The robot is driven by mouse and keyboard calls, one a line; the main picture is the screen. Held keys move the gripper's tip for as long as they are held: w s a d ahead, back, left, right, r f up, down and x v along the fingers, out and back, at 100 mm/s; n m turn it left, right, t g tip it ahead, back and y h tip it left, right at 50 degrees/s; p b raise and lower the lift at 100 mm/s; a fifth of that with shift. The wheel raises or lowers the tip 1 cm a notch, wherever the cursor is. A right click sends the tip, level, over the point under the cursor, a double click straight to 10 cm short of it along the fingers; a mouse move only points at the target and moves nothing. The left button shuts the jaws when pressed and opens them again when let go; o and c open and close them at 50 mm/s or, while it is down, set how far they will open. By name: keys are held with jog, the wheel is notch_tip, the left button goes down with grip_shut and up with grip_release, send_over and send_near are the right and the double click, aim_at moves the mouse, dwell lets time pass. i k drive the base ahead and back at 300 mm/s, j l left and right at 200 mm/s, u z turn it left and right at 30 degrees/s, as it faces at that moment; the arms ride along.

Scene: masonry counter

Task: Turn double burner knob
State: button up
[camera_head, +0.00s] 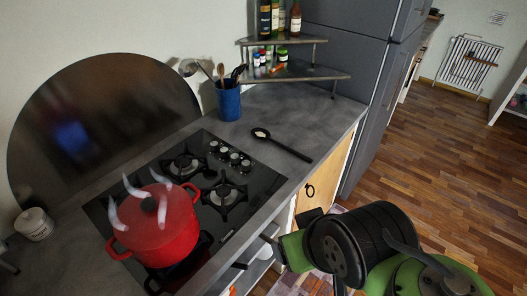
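A black gas hob (258,188) is set in the grey counter. Its several round silver-and-black knobs (234,157) form a slanting row along its far right part. I cannot tell which knob is for the double burner, nor read the knob positions. Bare burners show at the back (184,166) and on the right (228,196). A red lidded pot (160,232) covers the near left part, with pale wisps above it. My black and green arm is at the lower right, beyond the counter's front edge and well apart from the knobs. My gripper's fingertips cannot be made out clearly.
A black ladle (283,147) lies right of the knobs. A blue utensil holder (228,102) and a corner shelf (298,71) with bottles stand behind. A round dark panel (80,140) leans at the wall. A grey fridge (362,80) bounds the right. Counter around the ladle is clear.

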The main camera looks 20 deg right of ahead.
aim_at(235, 157)
jog(key=i+l+u, duration=0.35)
jog(key=l, duration=0.2)
jog(key=i+l+u, duration=0.15)
jog(key=l, duration=0.15)
jog(key=l+u, duration=0.2)
jog(key=i+l, duration=0.05)
jog(key=l, duration=0.05)
